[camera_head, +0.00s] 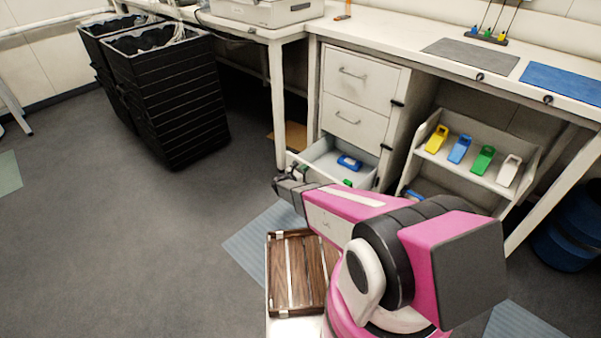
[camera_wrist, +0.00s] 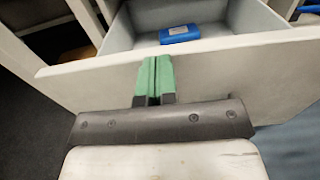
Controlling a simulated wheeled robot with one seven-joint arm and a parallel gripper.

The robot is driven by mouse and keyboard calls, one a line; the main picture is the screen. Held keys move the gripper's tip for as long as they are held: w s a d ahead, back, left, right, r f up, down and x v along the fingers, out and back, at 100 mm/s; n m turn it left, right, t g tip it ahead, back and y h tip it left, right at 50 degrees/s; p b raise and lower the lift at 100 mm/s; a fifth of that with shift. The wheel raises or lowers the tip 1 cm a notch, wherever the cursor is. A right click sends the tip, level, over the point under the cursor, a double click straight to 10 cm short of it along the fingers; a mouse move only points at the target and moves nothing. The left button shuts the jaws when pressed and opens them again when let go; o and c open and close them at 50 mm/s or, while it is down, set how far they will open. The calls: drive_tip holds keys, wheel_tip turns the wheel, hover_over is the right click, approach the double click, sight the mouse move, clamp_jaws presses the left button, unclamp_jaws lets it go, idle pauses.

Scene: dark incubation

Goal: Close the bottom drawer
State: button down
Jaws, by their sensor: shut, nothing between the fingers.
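The bottom drawer (camera_head: 320,149) of the white drawer unit is pulled out, with its inside showing. A blue item (camera_head: 349,162) lies in it, and a green item (camera_head: 348,183) shows partly near my arm. In the wrist view the drawer's white front panel (camera_wrist: 220,75) spans the picture, with the blue item (camera_wrist: 180,34) behind it. My gripper (camera_wrist: 155,62) is shut and empty, its green fingertips in front of the panel near its top edge. I cannot tell whether they touch it. In the head view my gripper (camera_head: 282,176) is left of the drawer front, and my arm hides part of the drawer.
The two upper drawers (camera_head: 352,72) are shut. A rack (camera_head: 485,180) with several coloured clips stands to the right. Black crates (camera_head: 165,95) stand at the left. A table leg (camera_head: 280,105) stands beside the drawer. The floor (camera_head: 150,240) at the left is clear.

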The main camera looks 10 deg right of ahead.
drive_tip(key=shift+w, duration=0.1)
idle(0.3)
drive_tip(key=x, duration=2.6)
drive_tip(key=shift+d, duration=0.2)
drive_tip(key=shift+w, duration=0.1)
drive_tip(key=shift+a, duration=0.1)
